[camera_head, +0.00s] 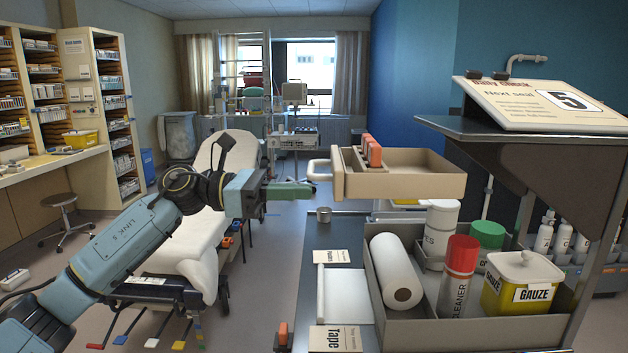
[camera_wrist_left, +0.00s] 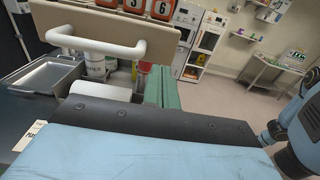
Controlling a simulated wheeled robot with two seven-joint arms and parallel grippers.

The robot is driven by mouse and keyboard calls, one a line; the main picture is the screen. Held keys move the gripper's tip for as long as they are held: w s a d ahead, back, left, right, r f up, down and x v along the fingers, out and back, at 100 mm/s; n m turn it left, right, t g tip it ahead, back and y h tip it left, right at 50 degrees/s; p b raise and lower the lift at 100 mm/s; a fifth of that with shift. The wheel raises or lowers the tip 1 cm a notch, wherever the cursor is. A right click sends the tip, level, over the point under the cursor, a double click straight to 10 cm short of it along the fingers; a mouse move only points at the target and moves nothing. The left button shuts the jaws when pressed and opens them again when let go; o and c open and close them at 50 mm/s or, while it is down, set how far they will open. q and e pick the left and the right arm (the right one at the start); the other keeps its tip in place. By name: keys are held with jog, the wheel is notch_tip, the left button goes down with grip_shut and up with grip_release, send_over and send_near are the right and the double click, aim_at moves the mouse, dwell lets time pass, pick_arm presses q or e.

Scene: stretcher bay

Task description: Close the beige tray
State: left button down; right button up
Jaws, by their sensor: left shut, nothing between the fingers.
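The beige tray (camera_head: 420,187) stands out to the left of a dark shelf unit, its inside showing. Orange-red upright pieces (camera_head: 372,152) stand at its left end. Its pale handle (camera_head: 319,169) is on the left face; in the left wrist view the tray front (camera_wrist_left: 160,32) and white handle (camera_wrist_left: 97,46) are at the top. My left gripper (camera_head: 305,190) is shut and empty, just left of the tray front and slightly below the handle. Its green fingers show in the left wrist view (camera_wrist_left: 162,88). Whether they touch the tray cannot be told. My right gripper is not in view.
Below the tray, a grey bin (camera_head: 470,325) holds a paper roll (camera_head: 395,270), a red-capped cleaner (camera_head: 458,275) and a gauze tin (camera_head: 520,283). A sloped sign (camera_head: 545,100) tops the shelf. A stretcher (camera_head: 185,240) stands behind my left arm.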

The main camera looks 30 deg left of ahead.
pick_arm(q)
jog(key=shift+p+x, duration=0.5)
jog(key=shift+x, duration=1.2)
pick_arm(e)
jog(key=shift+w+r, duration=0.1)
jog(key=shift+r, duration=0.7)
pick_arm(q)
jog(key=shift+w, duration=0.1)
